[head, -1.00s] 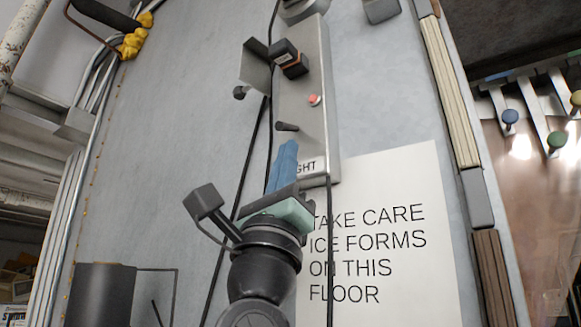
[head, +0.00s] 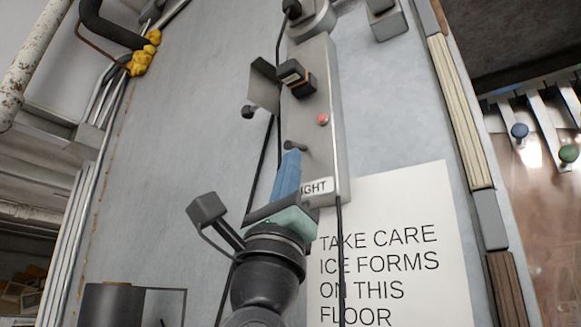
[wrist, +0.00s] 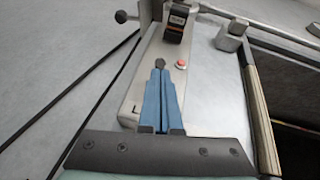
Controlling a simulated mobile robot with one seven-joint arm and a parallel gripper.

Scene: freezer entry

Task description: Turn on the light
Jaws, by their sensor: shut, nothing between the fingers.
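A narrow grey metal panel (head: 318,90) is fixed upright on the wall. A small dark toggle lever (head: 295,146) sticks out of it, above a white label (head: 318,187) partly hidden by my gripper and ending in "GHT". My gripper (head: 291,155) has blue fingers, shut together and empty, pointing up just below the lever. In the wrist view the fingertips (wrist: 160,70) overlap or nearly meet the lever's round end (wrist: 160,62). I cannot tell whether they touch it. A red button or lamp (head: 322,120) sits above right of the lever; it also shows in the wrist view (wrist: 181,64).
A black switch box (head: 297,77) and an open metal flap (head: 264,85) are higher on the panel. Black cables run beside and below it. A paper sign (head: 390,240) about ice hangs at lower right. Coat hooks (head: 519,130) are at far right, pipes (head: 32,60) at far left.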

